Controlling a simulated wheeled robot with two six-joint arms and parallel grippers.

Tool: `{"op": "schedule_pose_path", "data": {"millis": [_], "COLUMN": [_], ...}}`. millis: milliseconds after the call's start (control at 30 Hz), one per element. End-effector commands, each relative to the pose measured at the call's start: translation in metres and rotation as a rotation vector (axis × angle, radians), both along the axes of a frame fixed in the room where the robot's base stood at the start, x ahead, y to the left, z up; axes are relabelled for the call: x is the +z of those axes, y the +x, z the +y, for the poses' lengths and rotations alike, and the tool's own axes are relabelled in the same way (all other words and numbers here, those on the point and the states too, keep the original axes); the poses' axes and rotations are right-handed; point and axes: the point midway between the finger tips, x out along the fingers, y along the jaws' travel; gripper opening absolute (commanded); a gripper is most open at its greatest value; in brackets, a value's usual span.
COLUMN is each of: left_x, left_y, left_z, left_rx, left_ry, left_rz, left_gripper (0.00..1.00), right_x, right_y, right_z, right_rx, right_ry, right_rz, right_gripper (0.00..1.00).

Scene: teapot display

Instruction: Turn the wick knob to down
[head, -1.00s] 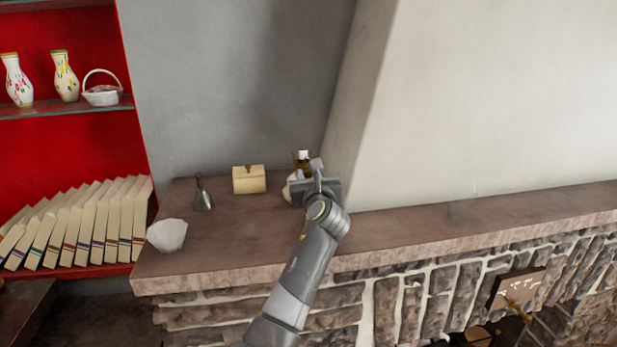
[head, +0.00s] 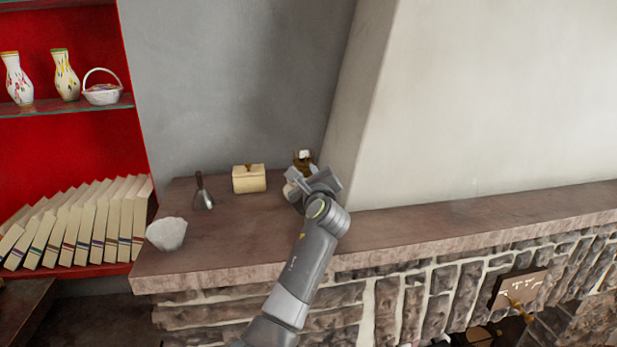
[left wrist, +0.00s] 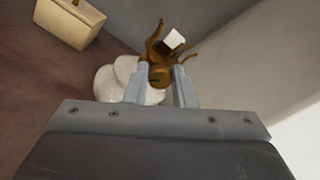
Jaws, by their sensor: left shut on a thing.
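The wick knob (left wrist: 159,76) is a small round brass piece with a dark slot, seen in the left wrist view. It belongs to a brass fitting (left wrist: 166,46) with thin curved arms and a white block on it, which also shows behind my gripper in the head view (head: 304,158). My left gripper (left wrist: 160,70) has one finger on each side of the knob and is shut on it. In the head view my left gripper (head: 302,180) hides the knob. A rounded white body (left wrist: 112,82) sits beside and below the brass fitting, partly behind the left finger.
On the brown mantel (head: 235,235) stand a cream box (head: 249,180), a small metal bell with a dark handle (head: 203,194) and a white bowl (head: 167,234). A pale chimney wall (head: 470,100) rises close right of my gripper. The mantel's right part is clear.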

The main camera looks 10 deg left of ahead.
Motion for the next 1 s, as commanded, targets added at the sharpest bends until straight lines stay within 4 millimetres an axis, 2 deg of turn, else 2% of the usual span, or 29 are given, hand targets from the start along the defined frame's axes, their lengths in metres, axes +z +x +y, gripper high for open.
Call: {"op": "schedule_pose_path", "data": {"millis": [467, 500, 667, 1000], "left_x": [-0.0009, -0.0008, -0.0006, 0.0002], "left_y": [0.0001, 0.0001, 0.0000, 0.0004], "left_z": [0.0003, 0.0002, 0.0002, 0.0010], "left_rx": [0.000, 0.000, 0.000, -0.001], "left_ry": [-0.019, -0.019, -0.018, -0.018], "left_rz": [-0.006, -0.006, -0.006, -0.007], "left_gripper": [0.00, 0.24, 0.44, 0.44], "right_x": [-0.0003, -0.0003, -0.0002, 0.0009], "right_y": [0.0003, 0.0003, 0.0003, 0.0010], "right_z": [-0.0027, -0.0030, -0.0039, -0.0037], "right_rx": [0.001, 0.002, 0.001, 0.002], "right_ry": [-0.003, -0.004, -0.005, -0.004], "right_rz": [0.000, 0.000, 0.000, -0.001], "right_gripper": [0.36, 0.36, 0.36, 0.36]}}
